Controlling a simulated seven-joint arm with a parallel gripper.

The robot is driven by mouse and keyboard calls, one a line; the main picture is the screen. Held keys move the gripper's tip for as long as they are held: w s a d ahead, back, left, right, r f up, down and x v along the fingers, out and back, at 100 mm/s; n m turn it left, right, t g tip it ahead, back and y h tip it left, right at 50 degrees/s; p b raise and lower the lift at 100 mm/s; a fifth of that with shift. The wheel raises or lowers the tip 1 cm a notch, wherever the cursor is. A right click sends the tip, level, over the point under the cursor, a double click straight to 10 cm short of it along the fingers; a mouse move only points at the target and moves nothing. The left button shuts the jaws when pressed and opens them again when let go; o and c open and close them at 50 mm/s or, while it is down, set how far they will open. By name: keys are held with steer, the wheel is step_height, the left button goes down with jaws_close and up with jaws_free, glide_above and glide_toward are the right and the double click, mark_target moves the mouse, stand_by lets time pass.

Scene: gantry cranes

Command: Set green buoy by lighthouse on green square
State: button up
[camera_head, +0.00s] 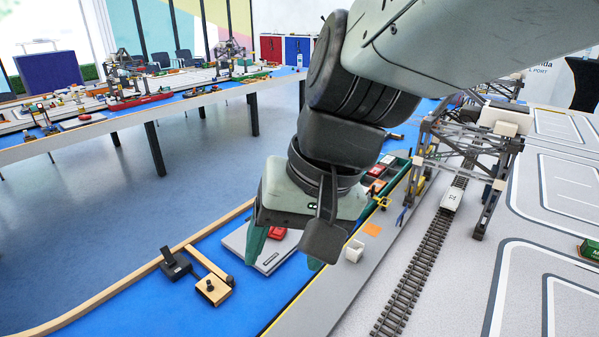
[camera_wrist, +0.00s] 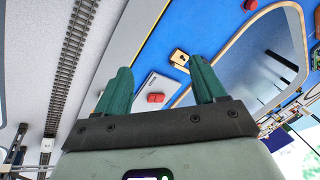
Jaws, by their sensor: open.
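My gripper (camera_head: 287,254) hangs over the blue water area near the quay edge, with its green fingers apart and nothing seen between them. In the wrist view my gripper (camera_wrist: 161,65) shows open too. A grey-white barge (camera_wrist: 165,84) with a red block (camera_wrist: 156,98) lies below and beyond the fingers. In the head view the red block (camera_head: 277,232) shows partly behind my gripper. I cannot make out the green buoy, the lighthouse or the green square in either view; my arm and gripper cover part of the scene.
An orange square (camera_head: 372,229) and a small white open box (camera_head: 354,250) are on the grey quay. A gantry crane (camera_head: 430,132) straddles the rail track (camera_head: 408,287), where a white wagon (camera_head: 452,198) stands. Wooden and black pieces (camera_head: 213,289) (camera_head: 175,264) sit left, by the wooden rim (camera_head: 130,287).

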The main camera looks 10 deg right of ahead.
steer(key=s+d+r+t+h, duration=0.3)
steer(key=d+r+t, duration=0.1)
steer(key=d, duration=0.4)
steer(key=shift+d+r, duration=0.3)
steer(key=shift+r, duration=0.4)
steer(key=shift+w, duration=0.1)
steer(key=shift+c, duration=0.3)
